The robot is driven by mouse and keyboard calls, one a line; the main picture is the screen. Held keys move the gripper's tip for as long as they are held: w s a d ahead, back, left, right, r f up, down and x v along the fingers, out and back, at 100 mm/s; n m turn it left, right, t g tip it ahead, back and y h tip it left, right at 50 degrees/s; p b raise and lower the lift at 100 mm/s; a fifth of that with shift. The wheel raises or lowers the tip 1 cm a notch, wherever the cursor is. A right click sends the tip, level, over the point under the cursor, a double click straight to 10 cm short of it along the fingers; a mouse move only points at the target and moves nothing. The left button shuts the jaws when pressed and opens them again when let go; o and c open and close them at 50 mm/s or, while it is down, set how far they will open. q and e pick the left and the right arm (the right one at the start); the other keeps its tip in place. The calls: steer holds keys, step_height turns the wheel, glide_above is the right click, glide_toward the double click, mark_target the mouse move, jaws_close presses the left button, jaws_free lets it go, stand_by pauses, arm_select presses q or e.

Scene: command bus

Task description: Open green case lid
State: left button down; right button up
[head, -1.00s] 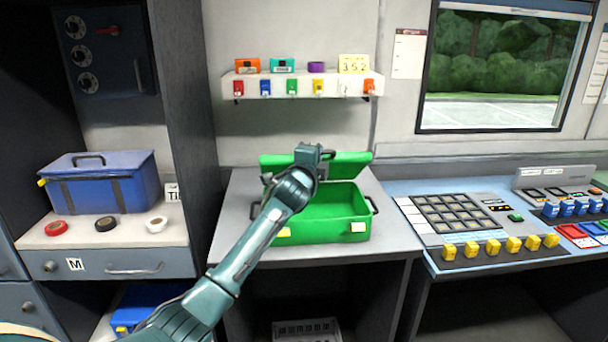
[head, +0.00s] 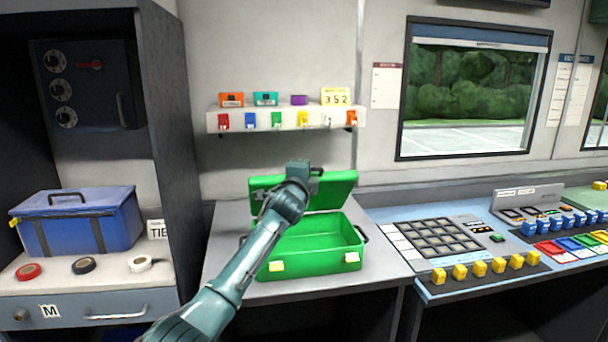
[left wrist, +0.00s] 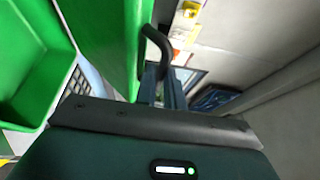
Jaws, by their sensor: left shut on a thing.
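The green case (head: 320,262) stands open on the grey counter, with its empty inside showing. Its green lid (head: 338,190) is raised at the back, behind the tray. In the left wrist view the green lid (left wrist: 108,35) is close beside my gripper, and the case body (left wrist: 25,60) is at the left. My left gripper (head: 316,172) is at the lid's top edge, shut on the dark lid handle (left wrist: 157,42). My forearm covers the left part of the lid and case. My right gripper is not in view.
A shelf (head: 285,118) with colored tags and small boxes hangs on the wall behind the case. A blue bag (head: 75,222) and tape rolls are at the left. A button console (head: 440,240) is at the right.

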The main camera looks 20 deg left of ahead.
arm_select(q)
steer(key=shift+d+r, duration=0.1)
steer(key=shift+r, duration=0.15)
steer(key=c, duration=1.6)
jaws_free()
steer(key=shift+s, duration=0.1)
steer(key=shift+o, duration=0.5)
steer(key=shift+f, duration=0.15)
steer(key=s+d+b, duration=0.1)
steer(key=s+d, duration=0.1)
steer(key=s, duration=1.1)
steer(key=shift+f, duration=0.25)
